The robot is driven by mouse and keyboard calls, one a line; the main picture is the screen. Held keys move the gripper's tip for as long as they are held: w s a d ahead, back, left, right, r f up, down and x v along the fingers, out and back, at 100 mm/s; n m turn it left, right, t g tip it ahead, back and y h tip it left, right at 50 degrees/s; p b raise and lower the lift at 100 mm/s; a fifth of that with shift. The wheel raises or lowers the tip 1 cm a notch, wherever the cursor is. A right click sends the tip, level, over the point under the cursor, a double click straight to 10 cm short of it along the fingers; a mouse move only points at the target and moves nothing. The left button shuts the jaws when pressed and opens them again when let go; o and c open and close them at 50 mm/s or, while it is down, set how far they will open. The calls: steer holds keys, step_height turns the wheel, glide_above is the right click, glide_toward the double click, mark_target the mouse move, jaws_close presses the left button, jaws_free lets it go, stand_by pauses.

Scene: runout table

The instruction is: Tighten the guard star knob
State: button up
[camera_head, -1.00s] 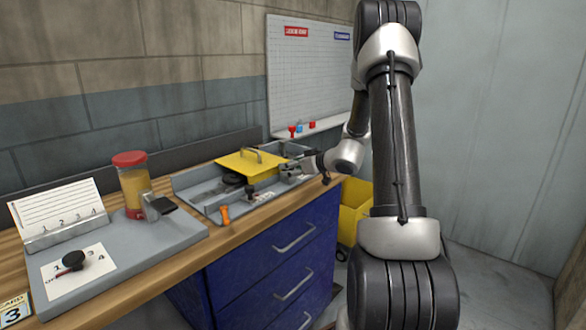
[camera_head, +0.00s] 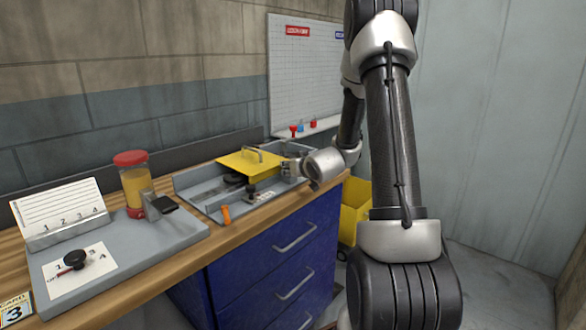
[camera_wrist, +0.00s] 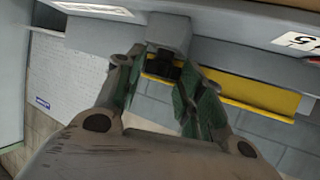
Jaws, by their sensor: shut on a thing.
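In the wrist view my two green-padded fingers (camera_wrist: 162,72) are closed around a small dark knob (camera_wrist: 160,67). The knob is in front of a grey block (camera_wrist: 169,33), with yellow guard edge (camera_wrist: 262,98) to the right. The knob's lobes are mostly hidden between the fingers, and I cannot make it out in the head view.
On the tray are a small black knob (camera_head: 251,189) and an orange handle (camera_head: 226,214). A red-lidded jar (camera_head: 136,188) and a black dial (camera_head: 75,258) stand on a grey plate at left. A blue drawer cabinet (camera_head: 275,260) and a yellow bin (camera_head: 354,210) are below.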

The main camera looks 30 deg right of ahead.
steer(key=o, duration=1)
steer(key=v, duration=1.2)
steer(key=shift+a, duration=0.15)
